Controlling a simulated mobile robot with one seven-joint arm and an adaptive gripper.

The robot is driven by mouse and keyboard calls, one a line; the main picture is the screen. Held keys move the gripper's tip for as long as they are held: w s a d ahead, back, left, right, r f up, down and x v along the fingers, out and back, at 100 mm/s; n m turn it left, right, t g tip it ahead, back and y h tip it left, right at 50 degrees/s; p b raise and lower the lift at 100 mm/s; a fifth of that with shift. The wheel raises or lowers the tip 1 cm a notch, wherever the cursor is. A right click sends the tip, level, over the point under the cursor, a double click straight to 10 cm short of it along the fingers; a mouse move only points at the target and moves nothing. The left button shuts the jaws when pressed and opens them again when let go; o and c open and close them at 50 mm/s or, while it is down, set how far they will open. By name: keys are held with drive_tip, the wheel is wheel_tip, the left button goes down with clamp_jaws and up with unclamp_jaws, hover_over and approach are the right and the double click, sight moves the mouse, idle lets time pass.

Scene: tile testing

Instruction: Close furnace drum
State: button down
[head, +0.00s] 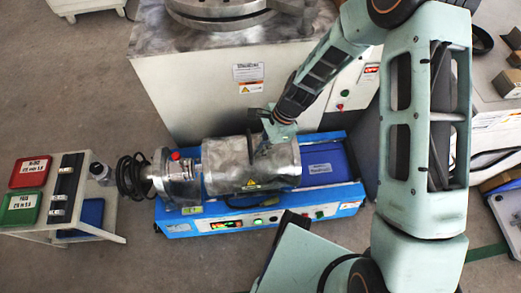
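The furnace drum (228,170) is a horizontal grey metal cylinder with a yellow warning triangle on its side. It lies on a blue machine base (348,203) in the middle of the head view. A round metal flange unit (172,190) with a red cap stands at its left end. I cannot tell whether the drum is fully shut. My gripper (257,142) is at the drum's upper back edge, pointing down. Its fingers are small and partly lost against the drum, so I cannot see whether they touch it or are open.
A large grey machine (195,93) stands close behind the drum. A low table (20,222) at left holds red and green trays. Black hoses (130,177) lie beside the flange. A workbench is at right. Open floor lies at the far left.

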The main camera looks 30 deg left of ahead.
sight(272, 155)
drive_tip(key=w+d, duration=0.1)
drive_tip(key=w+d+r, duration=0.1)
drive_tip(key=w, duration=0.1)
drive_tip(key=shift+d+p, duration=0.4)
drive_tip(key=p+v, duration=0.2)
drive_tip(key=v, duration=0.7)
drive_tip(key=shift+d, duration=0.15)
